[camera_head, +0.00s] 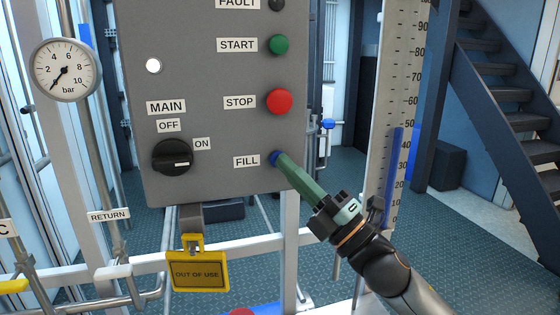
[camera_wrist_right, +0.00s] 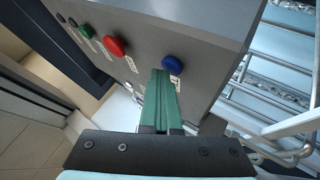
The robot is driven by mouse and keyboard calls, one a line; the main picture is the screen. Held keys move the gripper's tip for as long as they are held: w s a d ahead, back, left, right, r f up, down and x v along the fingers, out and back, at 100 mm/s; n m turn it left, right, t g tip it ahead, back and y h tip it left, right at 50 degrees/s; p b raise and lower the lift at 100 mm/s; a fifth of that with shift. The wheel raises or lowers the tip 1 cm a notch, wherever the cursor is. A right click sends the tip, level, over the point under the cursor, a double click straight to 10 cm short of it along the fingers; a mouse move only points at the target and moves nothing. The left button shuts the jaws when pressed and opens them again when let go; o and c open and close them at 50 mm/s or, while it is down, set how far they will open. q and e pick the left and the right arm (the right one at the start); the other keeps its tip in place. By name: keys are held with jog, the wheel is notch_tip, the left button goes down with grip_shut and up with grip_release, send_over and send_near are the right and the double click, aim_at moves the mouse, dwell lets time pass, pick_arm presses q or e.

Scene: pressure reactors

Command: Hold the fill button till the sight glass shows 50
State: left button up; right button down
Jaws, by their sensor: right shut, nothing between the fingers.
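The blue fill button (camera_head: 274,158) sits low on the grey panel beside the FILL label; it also shows in the right wrist view (camera_wrist_right: 173,62). My right gripper (camera_head: 283,160) is shut and empty, its green fingertips at the button's right edge in the head view. In the right wrist view the fingertips (camera_wrist_right: 160,74) lie close beside the blue button; whether they press it I cannot tell. The sight glass (camera_head: 390,170) stands at the right with a scale, its blue column topping out just below the 50 label. My left gripper is not in view.
Above are the red STOP button (camera_head: 280,101) and green START button (camera_head: 279,44). The MAIN knob (camera_head: 172,157) has its white mark toward ON. A yellow OUT OF USE tag (camera_head: 198,272) hangs below. The pressure gauge (camera_head: 66,69) reads near its low end.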

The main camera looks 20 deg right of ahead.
dwell(0.4)
jog(key=shift+s, duration=0.85)
jog(key=s, duration=0.5)
jog(key=shift+d, duration=0.1)
